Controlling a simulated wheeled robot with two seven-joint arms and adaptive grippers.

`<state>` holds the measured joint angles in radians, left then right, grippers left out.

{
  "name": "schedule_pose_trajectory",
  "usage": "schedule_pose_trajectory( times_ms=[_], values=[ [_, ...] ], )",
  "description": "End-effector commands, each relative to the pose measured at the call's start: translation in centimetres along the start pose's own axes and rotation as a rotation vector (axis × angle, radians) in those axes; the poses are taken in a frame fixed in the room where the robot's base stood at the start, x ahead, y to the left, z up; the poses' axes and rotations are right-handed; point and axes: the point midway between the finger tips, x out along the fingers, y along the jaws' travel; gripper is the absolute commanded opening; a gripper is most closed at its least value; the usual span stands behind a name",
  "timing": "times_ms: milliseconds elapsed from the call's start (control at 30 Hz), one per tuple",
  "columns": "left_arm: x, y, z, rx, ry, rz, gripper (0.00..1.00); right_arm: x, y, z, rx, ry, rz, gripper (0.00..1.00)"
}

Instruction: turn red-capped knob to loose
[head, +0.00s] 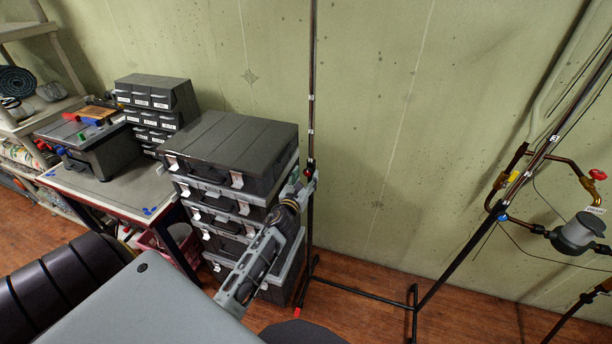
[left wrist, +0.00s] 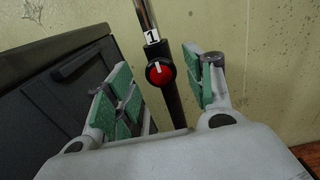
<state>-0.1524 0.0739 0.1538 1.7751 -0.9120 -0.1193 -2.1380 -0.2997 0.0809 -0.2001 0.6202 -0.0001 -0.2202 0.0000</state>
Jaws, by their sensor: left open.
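The red-capped knob (left wrist: 158,73) sits on a dark upright pole (left wrist: 166,95) just below a label reading 1. It has a black rim and a pale mark on its red face. In the head view the knob (head: 308,171) is a small red spot on the pole. My left gripper (head: 302,188) is open and empty beside the pole. In the left wrist view its green-padded fingers stand either side of the knob, apart from it. No loose or tight lettering is readable. My right gripper is not in view.
A stack of dark cases (head: 233,150) stands close left of the pole. Left of it is a workbench (head: 110,195) with a grey box and drawer cabinet (head: 158,95). Piping with another red handle (head: 597,174) is at the right. Wooden floor (head: 370,310) is open below.

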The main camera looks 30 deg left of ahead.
Motion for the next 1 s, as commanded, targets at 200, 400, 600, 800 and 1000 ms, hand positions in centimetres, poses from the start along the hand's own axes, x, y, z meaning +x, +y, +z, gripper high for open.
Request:
schedule_pose_trajectory(
  times_ms=[200, 400, 600, 800, 1000],
  values=[
    [0.8, -0.02, 0.04, -0.001, 0.0, 0.0, 0.53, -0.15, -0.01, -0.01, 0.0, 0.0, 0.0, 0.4],
    [0.92, -0.02, 0.01, -0.001, 0.0, 0.0, 0.53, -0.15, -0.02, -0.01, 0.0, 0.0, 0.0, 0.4],
    [0.9, -0.02, 0.0, -0.001, 0.0, 0.0, 0.45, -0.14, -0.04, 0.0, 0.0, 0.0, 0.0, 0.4],
    [0.9, -0.02, 0.0, -0.001, 0.0, 0.0, 0.2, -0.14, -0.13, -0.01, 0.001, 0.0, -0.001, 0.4],
    [0.89, -0.02, 0.0, -0.002, 0.0, 0.0, 0.09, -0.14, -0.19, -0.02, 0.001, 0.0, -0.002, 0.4]
  ],
)
